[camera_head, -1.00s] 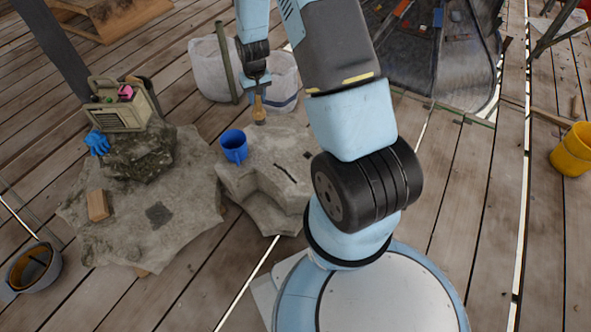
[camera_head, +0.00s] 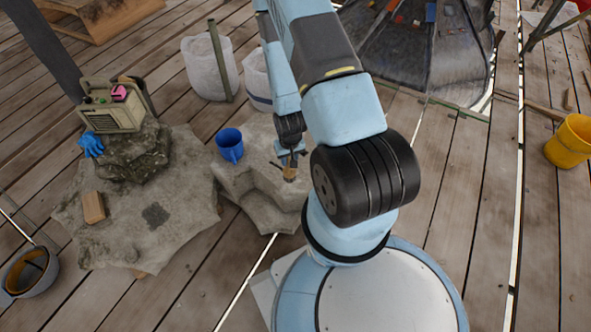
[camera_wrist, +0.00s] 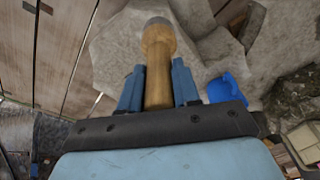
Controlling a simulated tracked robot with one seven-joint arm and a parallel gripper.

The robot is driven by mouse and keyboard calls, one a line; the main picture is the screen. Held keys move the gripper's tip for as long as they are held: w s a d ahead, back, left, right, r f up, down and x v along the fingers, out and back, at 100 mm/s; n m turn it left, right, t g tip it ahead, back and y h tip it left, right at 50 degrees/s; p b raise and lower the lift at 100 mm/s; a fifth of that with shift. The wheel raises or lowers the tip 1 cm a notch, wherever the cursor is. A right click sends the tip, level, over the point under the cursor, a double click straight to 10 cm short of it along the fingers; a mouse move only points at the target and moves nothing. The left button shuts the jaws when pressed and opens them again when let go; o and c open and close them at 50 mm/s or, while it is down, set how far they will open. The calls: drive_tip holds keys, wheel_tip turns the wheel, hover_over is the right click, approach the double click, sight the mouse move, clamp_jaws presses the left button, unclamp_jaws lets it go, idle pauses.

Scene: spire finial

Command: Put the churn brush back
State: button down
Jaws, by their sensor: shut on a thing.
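The churn brush is a short wooden piece with a rounded knob and a grey end; it shows in the wrist view (camera_wrist: 157,70) and small in the head view (camera_head: 289,174). My gripper (camera_head: 290,156) is shut on it, with one blue finger on each side in the wrist view (camera_wrist: 157,82). The gripper points down and holds the brush over the right part of the pale stone block (camera_head: 262,186). The head view does not clearly show whether the brush touches the stone.
A blue mug (camera_head: 229,145) stands on the block, left of my gripper. A wooden block (camera_head: 93,207) lies nearby. Buckets stand at left (camera_head: 30,271) and right (camera_head: 566,142); white sacks (camera_head: 207,68) stand behind.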

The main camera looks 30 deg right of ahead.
drive_tip(key=shift+s+f, duration=0.2)
drive_tip(key=shift+s, duration=0.3)
drive_tip(key=shift+w+d+f, duration=0.15)
drive_tip(key=shift+d+f, duration=0.05)
drive_tip(key=shift+d, duration=0.05)
drive_tip(key=w+d+f, duration=0.6)
drive_tip(key=w+f, duration=0.5)
drive_tip(key=f, duration=0.1)
drive_tip(key=shift+w+d+f, duration=0.25)
drive_tip(key=shift+d+f, duration=0.1)
drive_tip(key=c, duration=0.8)
unclamp_jaws()
